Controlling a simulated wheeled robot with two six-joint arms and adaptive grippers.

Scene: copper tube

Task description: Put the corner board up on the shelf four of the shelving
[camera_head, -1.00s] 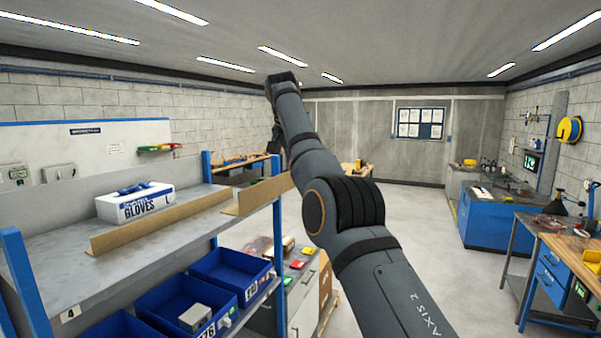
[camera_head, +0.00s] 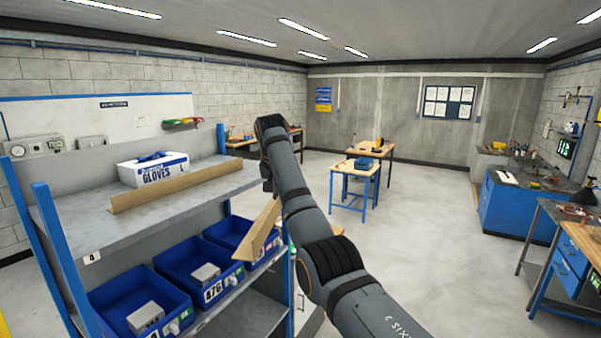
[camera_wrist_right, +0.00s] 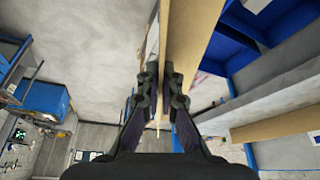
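A long brown corner board (camera_head: 262,228) is in my right gripper, beside the right end of the shelving. In the head view my arm hides the gripper and part of this board. In the right wrist view the board (camera_wrist_right: 187,45) runs between the fingers of my right gripper (camera_wrist_right: 160,85), which are shut on it. The shelf marked 4 (camera_head: 150,222) is the upper grey board of the blue-post shelving. Another brown corner board (camera_head: 180,190) lies along it, also seen in the right wrist view (camera_wrist_right: 280,127). My left gripper is not in view.
A white gloves box (camera_head: 153,171) stands on the shelf behind the lying board. Blue bins (camera_head: 190,268) fill the shelf below. A blue post (camera_head: 221,140) rises at the shelf's far right corner. The front strip of shelf four is bare. Open floor (camera_head: 430,240) lies to the right.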

